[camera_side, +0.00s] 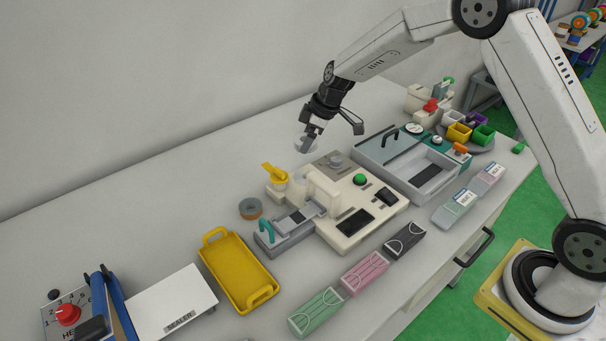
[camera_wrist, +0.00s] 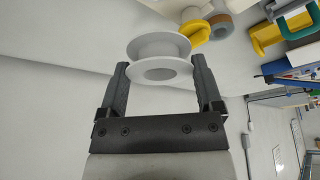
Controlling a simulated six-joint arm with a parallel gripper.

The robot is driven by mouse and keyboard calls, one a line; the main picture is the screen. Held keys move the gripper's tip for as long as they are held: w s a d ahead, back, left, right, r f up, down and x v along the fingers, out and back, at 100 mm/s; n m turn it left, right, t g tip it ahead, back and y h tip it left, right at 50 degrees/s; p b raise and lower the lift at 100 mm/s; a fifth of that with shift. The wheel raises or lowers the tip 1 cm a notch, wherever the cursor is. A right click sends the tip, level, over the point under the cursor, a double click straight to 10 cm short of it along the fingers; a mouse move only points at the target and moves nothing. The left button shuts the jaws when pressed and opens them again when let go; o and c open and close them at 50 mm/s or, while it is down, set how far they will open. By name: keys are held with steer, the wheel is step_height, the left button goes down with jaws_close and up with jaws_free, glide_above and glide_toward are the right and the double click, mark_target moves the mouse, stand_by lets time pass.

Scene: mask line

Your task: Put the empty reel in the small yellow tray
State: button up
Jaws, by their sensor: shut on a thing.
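My gripper (camera_side: 308,140) is above the back of the bench, behind the cream machine. Its fingers are shut on a white empty reel (camera_wrist: 160,58), which sits between the two fingertips in the wrist view. In the side view the reel (camera_side: 301,146) is pale against the wall and partly hidden by the fingers. The small yellow tray (camera_side: 205,257) lies on the bench at front left, well apart from the reel. It has raised handles at its ends and looks empty. A yellow part at the right of the wrist view (camera_wrist: 264,38) appears to be this tray.
The cream machine (camera_side: 362,215) with a green button stands below and right of my gripper. A yellow piece (camera_side: 276,174) and a grey-brown tape roll (camera_side: 250,208) are left of it. A white sealer plate (camera_side: 172,300) is left of the tray. The back left bench is clear.

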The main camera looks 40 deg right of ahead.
steer(key=shift+r, duration=0.1)
steer(key=shift+r, duration=2.4)
steer(key=shift+a, duration=0.1)
steer(key=s+a+f+n, duration=0.2)
steer(key=s+a+f, duration=0.1)
steer(key=a, duration=0.6)
steer(key=s+a+f+n+g, duration=0.1)
steer(key=s+a, duration=0.4)
steer(key=a, duration=0.5)
steer(key=s+a+f+n+g+y, duration=0.1)
steer(key=s+a+f+n, duration=0.2)
steer(key=a, duration=0.6)
steer(key=shift+s+a+f, duration=0.25)
steer(key=shift+s+f, duration=0.15)
steer(key=shift+f, duration=0.45)
steer(key=shift+f, duration=0.25)
steer(key=shift+f, duration=3.2)
steer(key=shift+f, duration=0.25)
